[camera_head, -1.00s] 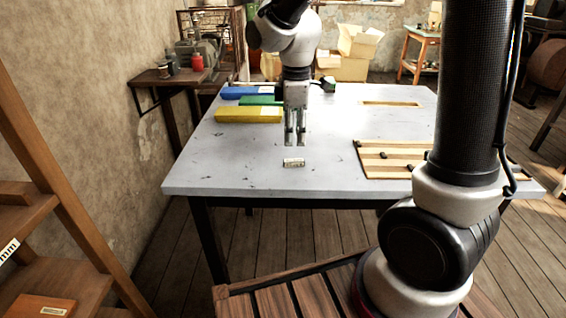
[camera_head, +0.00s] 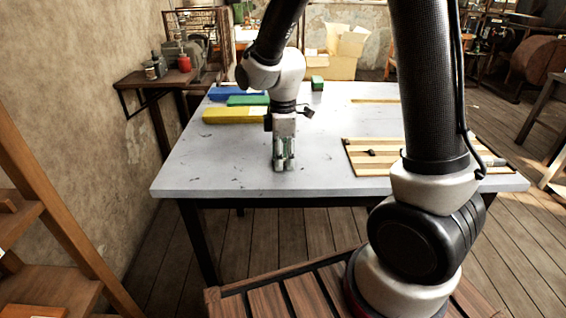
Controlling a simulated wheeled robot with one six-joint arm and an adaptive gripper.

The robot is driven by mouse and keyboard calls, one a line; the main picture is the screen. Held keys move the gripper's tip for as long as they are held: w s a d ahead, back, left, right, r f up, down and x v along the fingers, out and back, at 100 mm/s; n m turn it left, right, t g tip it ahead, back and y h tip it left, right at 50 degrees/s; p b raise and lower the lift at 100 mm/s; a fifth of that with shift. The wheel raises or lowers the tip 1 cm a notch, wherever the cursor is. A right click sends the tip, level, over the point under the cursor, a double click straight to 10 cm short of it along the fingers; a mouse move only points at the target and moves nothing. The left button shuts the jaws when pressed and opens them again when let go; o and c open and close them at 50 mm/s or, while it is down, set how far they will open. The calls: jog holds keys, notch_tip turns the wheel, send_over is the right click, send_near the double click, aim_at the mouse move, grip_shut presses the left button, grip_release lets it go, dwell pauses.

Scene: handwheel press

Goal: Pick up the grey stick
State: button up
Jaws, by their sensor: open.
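My gripper (camera_head: 284,165) points straight down at the front middle of the grey table (camera_head: 220,170). Its fingertips are low, at about the table top, and apart. A small pale grey piece, which looks like the grey stick, lay on the table at this place a second ago. Now the fingers cover that place and hide most or all of the piece. I cannot tell whether the fingers touch it.
Yellow (camera_head: 232,116), green (camera_head: 247,100) and blue (camera_head: 232,93) trays lie at the back left of the table. A small green block (camera_head: 317,83) stands behind. A slatted wooden board (camera_head: 375,162) lies at the right. The table's front left is clear.

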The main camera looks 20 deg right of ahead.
jog(key=c, duration=0.8)
jog(key=shift+r, duration=0.1)
